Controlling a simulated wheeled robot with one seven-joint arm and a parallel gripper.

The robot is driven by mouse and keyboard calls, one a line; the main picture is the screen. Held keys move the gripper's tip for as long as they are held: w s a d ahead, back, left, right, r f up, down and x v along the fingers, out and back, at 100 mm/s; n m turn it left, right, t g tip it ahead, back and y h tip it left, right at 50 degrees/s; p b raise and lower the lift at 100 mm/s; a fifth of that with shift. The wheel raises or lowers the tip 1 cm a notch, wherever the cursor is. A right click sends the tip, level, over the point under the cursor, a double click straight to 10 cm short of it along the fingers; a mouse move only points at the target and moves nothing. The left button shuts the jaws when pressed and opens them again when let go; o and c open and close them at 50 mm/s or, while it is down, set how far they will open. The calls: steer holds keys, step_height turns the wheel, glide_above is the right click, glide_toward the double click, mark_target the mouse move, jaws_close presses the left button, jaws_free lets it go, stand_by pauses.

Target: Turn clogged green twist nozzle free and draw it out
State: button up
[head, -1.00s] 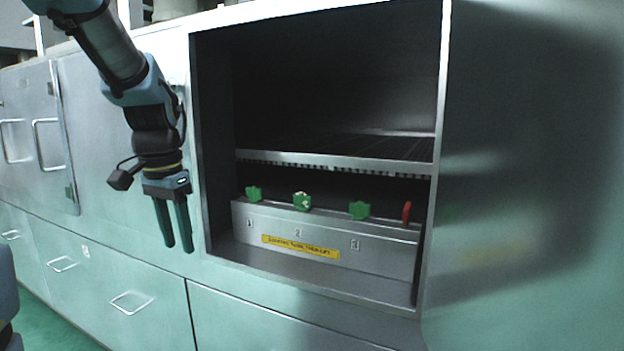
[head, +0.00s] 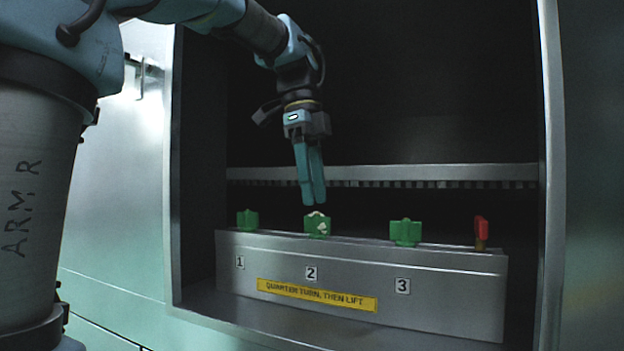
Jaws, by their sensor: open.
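Three green twist nozzles stand in a row on top of a grey metal manifold box (head: 450,285) inside the open cabinet. The middle nozzle (head: 317,226), above label 2, has pale crust on its top and looks clogged. The left nozzle (head: 247,220), above label 1, and the right nozzle (head: 405,233), above label 3, look clean. My gripper (head: 314,203) points down just above the middle nozzle. Its jaws are open, though the fingers overlap in this view. It holds nothing, and I cannot tell how exactly it is centred over the nozzle.
A red lever (head: 481,230) stands at the right end of the box. A yellow label (head: 317,295) reads "QUARTER TURN, THEN LIFT". A metal shelf edge (head: 400,174) runs behind and above the nozzles. The cabinet's right frame (head: 552,180) borders the opening.

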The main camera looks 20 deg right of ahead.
mark_target(318, 226)
steer(key=shift+s+d+f+b, duration=0.1)
steer(key=shift+f+b, duration=0.1)
steer(key=shift+f, duration=0.8)
steer(key=shift+s+d+f+b, duration=0.1)
steer(key=shift+f+b, duration=0.1)
steer(key=shift+f, duration=0.75)
steer(key=shift+c, duration=0.3)
jaws_close()
steer(key=n+p, duration=0.1)
steer(key=n, duration=0.2)
steer(key=shift+a+r, duration=0.1)
steer(key=shift+r, duration=0.05)
steer(key=n, duration=0.3)
steer(key=shift+t+h+p, duration=0.3)
steer(key=shift+t+p, duration=0.05)
steer(key=shift+t, duration=0.05)
steer(key=shift+n, duration=0.4)
